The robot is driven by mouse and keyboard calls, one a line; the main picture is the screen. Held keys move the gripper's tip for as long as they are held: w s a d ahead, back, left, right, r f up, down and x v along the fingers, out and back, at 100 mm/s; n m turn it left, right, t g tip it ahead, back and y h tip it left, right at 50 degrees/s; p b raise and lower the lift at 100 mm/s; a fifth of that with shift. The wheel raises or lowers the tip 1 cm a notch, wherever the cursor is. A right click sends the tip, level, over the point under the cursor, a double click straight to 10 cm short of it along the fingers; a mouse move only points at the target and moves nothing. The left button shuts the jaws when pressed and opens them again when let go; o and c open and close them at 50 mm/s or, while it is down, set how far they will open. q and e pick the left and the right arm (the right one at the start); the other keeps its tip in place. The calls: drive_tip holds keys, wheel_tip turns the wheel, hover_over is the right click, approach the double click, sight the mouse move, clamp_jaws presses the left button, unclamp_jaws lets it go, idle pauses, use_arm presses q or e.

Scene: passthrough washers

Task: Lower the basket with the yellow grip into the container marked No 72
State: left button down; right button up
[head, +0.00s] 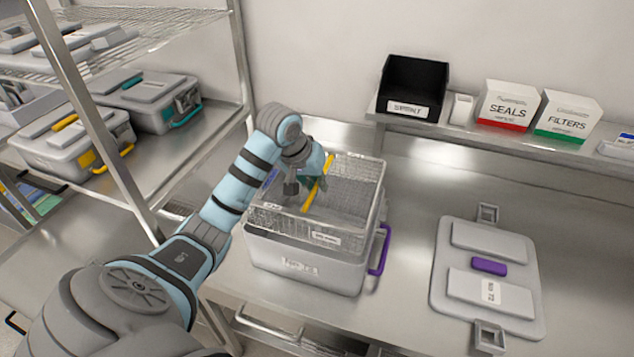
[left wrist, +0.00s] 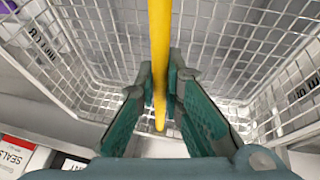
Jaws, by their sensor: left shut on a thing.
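The wire basket (head: 345,205) hangs at or just above the open top of a grey container (head: 300,262) with a purple side handle. Its yellow grip (head: 318,183) is a bar across the basket's top. The container's front label (head: 300,266) is too small to read for sure. My left gripper (head: 312,180) is shut on the yellow grip. In the left wrist view both green fingers (left wrist: 165,95) close around the yellow bar (left wrist: 160,50), with the basket mesh (left wrist: 85,60) below. How far the basket is inside the container is hard to tell. My right gripper is not in view.
A grey lid (head: 487,275) with a purple piece lies on the steel counter at right. The rear shelf holds a black bin (head: 412,88), a SEALS box (head: 507,105) and a FILTERS box (head: 567,117). Grey lidded cases (head: 72,140) stand on the left wire rack, whose post (head: 85,100) is nearby.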

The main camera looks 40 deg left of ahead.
sight(314, 203)
use_arm(q)
drive_tip(key=shift+s+f, duration=0.1)
drive_tip(key=shift+f, duration=0.3)
drive_tip(key=shift+f+b, duration=1.1)
drive_tip(key=shift+f, duration=2.45)
drive_tip(key=shift+w+f+b, duration=0.2)
drive_tip(key=shift+f+b, duration=1.2)
drive_tip(key=shift+f, duration=2.6)
